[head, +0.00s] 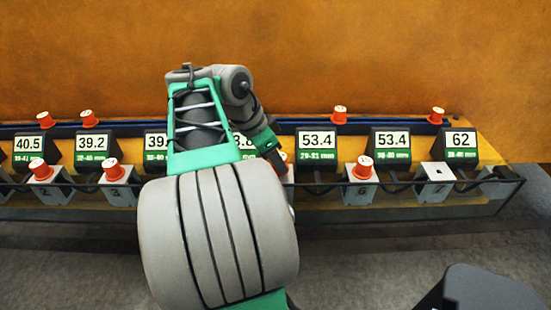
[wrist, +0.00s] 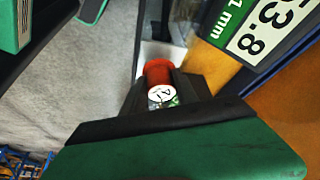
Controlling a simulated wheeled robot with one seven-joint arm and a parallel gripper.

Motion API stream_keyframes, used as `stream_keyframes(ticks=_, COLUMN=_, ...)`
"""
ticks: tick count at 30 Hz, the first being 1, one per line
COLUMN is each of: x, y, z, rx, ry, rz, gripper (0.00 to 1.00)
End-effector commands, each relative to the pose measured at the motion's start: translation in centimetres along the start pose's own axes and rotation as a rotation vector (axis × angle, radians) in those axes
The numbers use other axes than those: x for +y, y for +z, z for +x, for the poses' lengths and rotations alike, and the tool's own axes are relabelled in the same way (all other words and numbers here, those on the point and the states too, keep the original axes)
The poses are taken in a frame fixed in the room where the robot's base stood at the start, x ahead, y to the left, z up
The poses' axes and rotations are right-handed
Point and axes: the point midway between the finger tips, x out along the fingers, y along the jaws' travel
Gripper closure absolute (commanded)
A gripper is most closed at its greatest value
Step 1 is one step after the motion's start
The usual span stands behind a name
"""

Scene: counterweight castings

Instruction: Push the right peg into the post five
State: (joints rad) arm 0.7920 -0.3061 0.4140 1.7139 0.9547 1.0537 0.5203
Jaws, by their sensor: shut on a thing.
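The label is too small to read surely. A white post (wrist: 158,50) shows just beyond the peg; I cannot tell how deep the peg sits in it. In the head view my arm mostly hides this post (head: 289,174), and its number cannot be read. A display (wrist: 270,28) beside it ends in 3.8.
Post six (head: 361,191) holds an orange peg (head: 364,168). Post seven (head: 437,187) has an open top. Post three (head: 118,193) also holds a peg (head: 112,169). Other pegs stand along the back rail, such as one (head: 340,115) at right. A dark rail runs along the front.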

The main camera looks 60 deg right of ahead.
Motion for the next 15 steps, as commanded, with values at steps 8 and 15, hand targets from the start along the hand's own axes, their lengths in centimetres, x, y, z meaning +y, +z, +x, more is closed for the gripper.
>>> stream_keyframes(ticks=8, x=0.0, y=0.3, z=0.8, rx=0.000, ry=0.000, rz=0.000, gripper=1.00)
stream_keyframes(ticks=15, x=0.0, y=0.6, z=1.3, rx=0.000, ry=0.000, rz=0.000, gripper=1.00)
